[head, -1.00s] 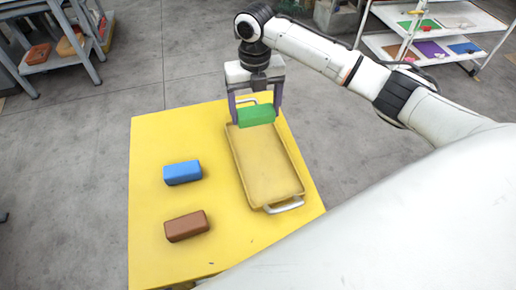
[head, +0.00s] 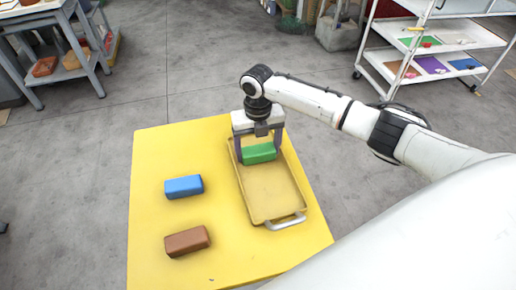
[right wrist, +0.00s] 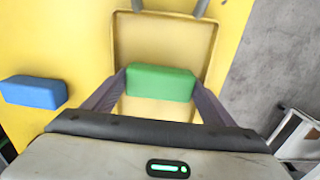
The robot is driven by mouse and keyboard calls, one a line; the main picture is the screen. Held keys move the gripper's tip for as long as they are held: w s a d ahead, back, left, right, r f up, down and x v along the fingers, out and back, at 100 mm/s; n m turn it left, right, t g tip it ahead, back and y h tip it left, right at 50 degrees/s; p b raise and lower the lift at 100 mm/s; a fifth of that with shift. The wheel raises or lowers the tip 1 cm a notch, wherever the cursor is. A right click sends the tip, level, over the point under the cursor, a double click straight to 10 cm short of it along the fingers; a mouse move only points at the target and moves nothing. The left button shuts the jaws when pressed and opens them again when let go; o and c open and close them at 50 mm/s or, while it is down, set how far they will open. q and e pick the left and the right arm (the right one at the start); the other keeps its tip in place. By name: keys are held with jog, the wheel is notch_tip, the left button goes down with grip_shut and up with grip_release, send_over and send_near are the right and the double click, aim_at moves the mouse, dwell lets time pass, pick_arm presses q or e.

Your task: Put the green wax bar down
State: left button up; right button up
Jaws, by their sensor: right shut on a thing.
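The green wax bar (head: 259,153) is between the fingers of my right gripper (head: 259,155), at the far end of the yellow tray (head: 272,197). In the right wrist view the green bar (right wrist: 161,82) sits across the tray (right wrist: 165,40), with a finger at each end. My right gripper is shut on it. The bar is low in the tray; I cannot tell whether it touches the tray floor. My left gripper is not in view.
A blue bar (head: 184,187) and a brown bar (head: 187,241) lie on the yellow table (head: 150,215), left of the tray. The tray has metal handles (head: 287,221). Its middle and near part are empty. A white shelf cart (head: 435,50) stands at the back right.

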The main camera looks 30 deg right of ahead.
aim_at(258, 149)
jog(key=shift+f, duration=0.15)
jog(key=o, duration=1)
jog(key=shift+c, duration=0.2)
notch_tip(258, 149, up, 12)
jog(key=shift+r+p, duration=0.2)
jog(key=shift+p, duration=0.1)
